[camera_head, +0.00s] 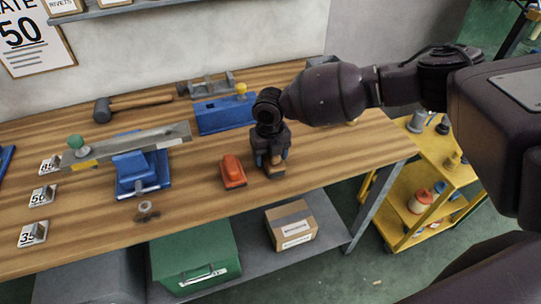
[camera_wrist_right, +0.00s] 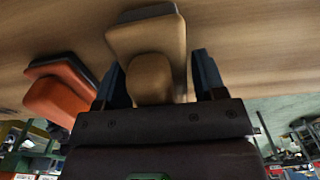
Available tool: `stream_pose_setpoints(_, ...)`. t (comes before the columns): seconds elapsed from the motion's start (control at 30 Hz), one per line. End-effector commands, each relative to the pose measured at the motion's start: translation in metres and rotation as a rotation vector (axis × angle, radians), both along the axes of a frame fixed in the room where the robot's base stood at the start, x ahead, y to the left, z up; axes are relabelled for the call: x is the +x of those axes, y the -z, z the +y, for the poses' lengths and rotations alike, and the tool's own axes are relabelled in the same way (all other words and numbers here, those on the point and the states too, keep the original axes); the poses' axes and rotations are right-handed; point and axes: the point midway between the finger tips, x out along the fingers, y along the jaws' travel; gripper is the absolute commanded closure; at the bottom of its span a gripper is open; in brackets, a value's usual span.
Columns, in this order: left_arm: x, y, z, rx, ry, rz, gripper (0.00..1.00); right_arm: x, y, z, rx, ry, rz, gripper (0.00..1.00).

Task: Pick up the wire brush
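The item I take for the wire brush is a tan wooden block with a rounded grip and a dark underside (camera_head: 276,172). It sits near the front edge of the wooden workbench, mostly under my right gripper (camera_head: 270,152) in the head view. In the right wrist view, the tan brush (camera_wrist_right: 150,45) shows with its rounded grip between the two dark fingers of my right gripper (camera_wrist_right: 160,80). The fingers are open, with a gap visible on each side of the grip. Its bristles are not clearly visible. My left gripper is not in view.
An orange-red block (camera_head: 233,172) lies just left of the brush; it also shows in the right wrist view (camera_wrist_right: 60,92). A blue fixture (camera_head: 222,116) stands behind, and a blue clamp with a metal bar (camera_head: 140,172) is farther left. A yellow cart (camera_head: 396,222) stands right of the workbench (camera_head: 350,150).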

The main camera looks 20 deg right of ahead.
Motion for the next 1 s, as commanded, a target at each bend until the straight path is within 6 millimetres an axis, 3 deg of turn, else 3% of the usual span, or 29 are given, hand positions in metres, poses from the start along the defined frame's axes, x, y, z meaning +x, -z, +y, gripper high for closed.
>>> stream_pose_setpoints(0.03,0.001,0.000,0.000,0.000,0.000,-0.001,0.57,0.000,0.000,0.000,0.000,0.000,0.000,0.44)
stream_pose_setpoints(0.23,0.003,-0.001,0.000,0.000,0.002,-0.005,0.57,0.000,0.000,0.000,0.000,0.000,0.000,0.74)
stream_pose_setpoints(0.57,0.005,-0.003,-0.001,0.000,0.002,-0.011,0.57,0.001,-0.006,0.000,0.001,0.000,-0.002,0.76)
stream_pose_setpoints(0.77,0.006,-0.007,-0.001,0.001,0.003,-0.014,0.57,0.001,-0.035,0.000,0.002,0.000,-0.005,0.76)
stream_pose_setpoints(1.0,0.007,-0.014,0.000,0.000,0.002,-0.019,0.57,0.001,-0.096,0.000,0.002,-0.001,-0.006,0.76)
